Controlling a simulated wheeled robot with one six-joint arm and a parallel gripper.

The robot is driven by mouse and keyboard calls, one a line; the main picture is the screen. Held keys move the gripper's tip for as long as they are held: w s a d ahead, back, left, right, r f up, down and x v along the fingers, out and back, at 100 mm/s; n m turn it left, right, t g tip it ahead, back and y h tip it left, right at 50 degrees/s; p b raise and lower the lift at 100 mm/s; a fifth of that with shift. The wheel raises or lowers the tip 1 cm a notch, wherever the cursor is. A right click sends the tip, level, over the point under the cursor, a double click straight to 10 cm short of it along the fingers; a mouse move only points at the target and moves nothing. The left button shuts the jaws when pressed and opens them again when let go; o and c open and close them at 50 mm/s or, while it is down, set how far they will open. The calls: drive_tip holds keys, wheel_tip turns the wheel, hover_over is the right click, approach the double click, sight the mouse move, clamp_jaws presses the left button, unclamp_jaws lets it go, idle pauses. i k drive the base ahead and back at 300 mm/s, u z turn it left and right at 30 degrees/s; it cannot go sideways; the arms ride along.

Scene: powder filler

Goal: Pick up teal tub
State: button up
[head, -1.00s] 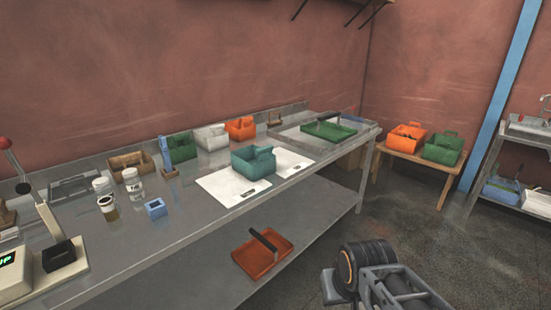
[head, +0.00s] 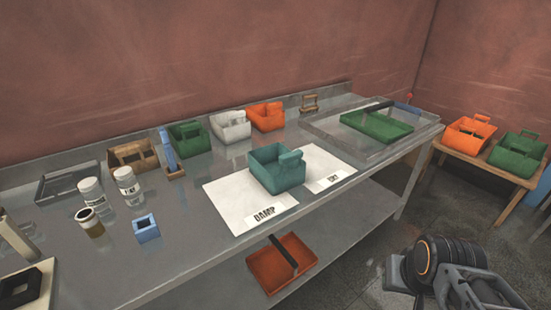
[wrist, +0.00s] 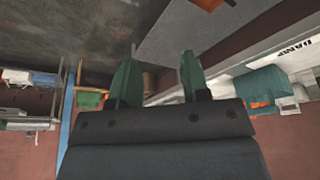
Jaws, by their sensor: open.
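The teal tub (head: 278,172) stands upright on the metal bench, on white paper sheets, between the labels DAMP (head: 264,214) and a second, hard-to-read one (head: 333,178). In the wrist view, which is upside down, the teal tub (wrist: 262,84) shows at the right beside the DAMP sheet (wrist: 290,60). My gripper (wrist: 156,72) is open and empty, its two green fingers apart. It is well away from the tub. In the head view my arm shows at the lower right, off the bench, and the fingers cannot be made out.
A green tub (head: 188,143), a white tub (head: 230,126) and an orange tub (head: 265,117) stand behind it. A green tray (head: 377,127) sits to the right. Jars (head: 127,184) and a blue block (head: 146,229) stand left. An orange-red tray (head: 281,270) lies on the lower shelf.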

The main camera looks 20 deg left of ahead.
sight(278, 169)
drive_tip(key=u, duration=0.6)
drive_tip(key=i, duration=0.95)
drive_tip(key=u, duration=0.7)
